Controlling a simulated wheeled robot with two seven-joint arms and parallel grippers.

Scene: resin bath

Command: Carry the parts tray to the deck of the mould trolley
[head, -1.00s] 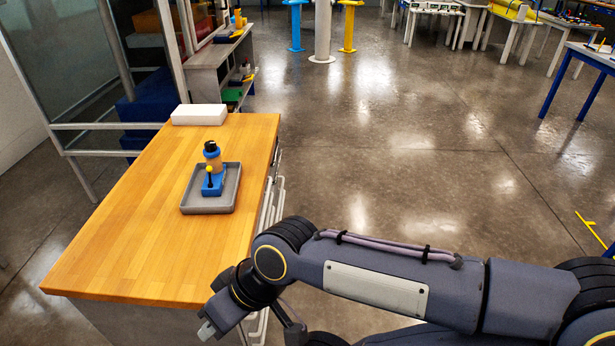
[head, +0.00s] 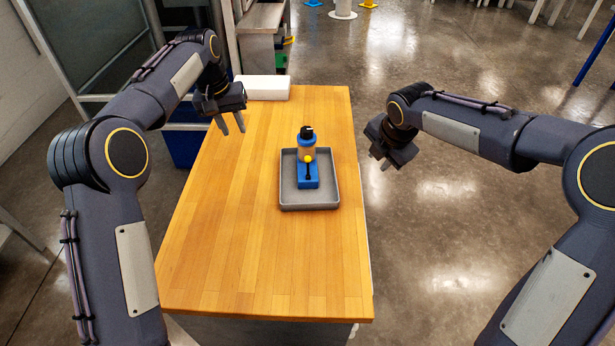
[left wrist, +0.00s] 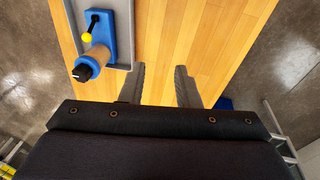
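The parts tray (head: 311,206) is a shallow grey tray lying flat on the wooden bench top. Part of the tray also shows at the upper left of the left wrist view (left wrist: 118,72). My left gripper (head: 231,126) is open and empty above the bench, to the left of the tray and apart from it. My right gripper (head: 379,163) is off the bench's right edge, apart from the tray; its finger gap is unclear. I cannot identify the mould trolley.
A white block (head: 262,88) lies at the bench's far end. The wooden bench top (head: 265,265) is bare in front of and left of the tray. Open floor (head: 445,240) lies to the right. A glass-panelled frame and shelving stand beyond the bench.

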